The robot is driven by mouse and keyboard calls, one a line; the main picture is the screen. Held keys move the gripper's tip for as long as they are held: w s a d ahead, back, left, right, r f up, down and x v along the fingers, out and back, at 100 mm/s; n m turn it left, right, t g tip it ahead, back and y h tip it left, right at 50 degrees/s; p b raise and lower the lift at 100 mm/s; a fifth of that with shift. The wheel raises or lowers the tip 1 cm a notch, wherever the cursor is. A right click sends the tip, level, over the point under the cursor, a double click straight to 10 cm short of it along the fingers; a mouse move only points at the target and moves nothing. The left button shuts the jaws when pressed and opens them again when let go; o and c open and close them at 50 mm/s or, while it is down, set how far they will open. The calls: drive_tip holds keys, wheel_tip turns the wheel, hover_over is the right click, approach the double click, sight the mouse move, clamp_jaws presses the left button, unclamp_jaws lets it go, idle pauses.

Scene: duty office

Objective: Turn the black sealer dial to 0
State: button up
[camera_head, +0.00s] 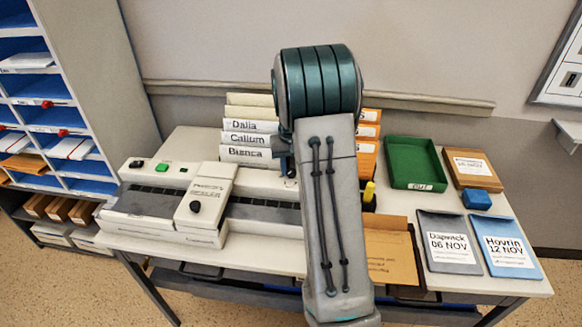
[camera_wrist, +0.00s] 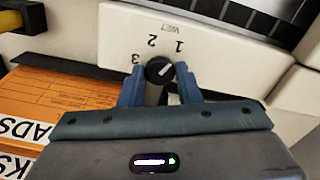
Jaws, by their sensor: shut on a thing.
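The black sealer dial (camera_wrist: 158,70) sits on a pale panel in the wrist view. Figures 3, 2 and 1 and an upside-down label, apparently WET, are printed around it. Its white pointer line slants up and right, roughly toward the 1. No 0 is visible; the right finger covers part of the panel there. My gripper (camera_wrist: 160,88) has its two blue fingers shut on the dial, one on each side. In the head view my gripper (camera_head: 287,163) is at the right end of the long pale machine (camera_head: 262,184), mostly behind my arm; the dial cannot be made out clearly there.
Another black knob (camera_head: 195,206) is on the machine's front-left unit. Named file dividers (camera_head: 246,140) stand behind the machine. Orange folders (camera_head: 368,130), a green tray (camera_head: 414,165) and a brown envelope (camera_head: 391,258) lie right of my arm.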

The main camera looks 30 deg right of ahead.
drive_tip(key=m, duration=0.6)
drive_tip(key=shift+w+r+m, duration=0.15)
drive_tip(key=shift+r+m, duration=0.05)
drive_tip(key=shift+m, duration=0.1)
drive_tip(key=m+p, duration=0.1)
drive_tip(key=m, duration=0.5)
drive_tip(key=shift+p, duration=0.3)
drive_tip(key=o, duration=0.7)
drive_tip(key=shift+o, duration=1.3)
drive_tip(key=shift+f, duration=0.1)
wheel_tip(320, 180, up, 14)
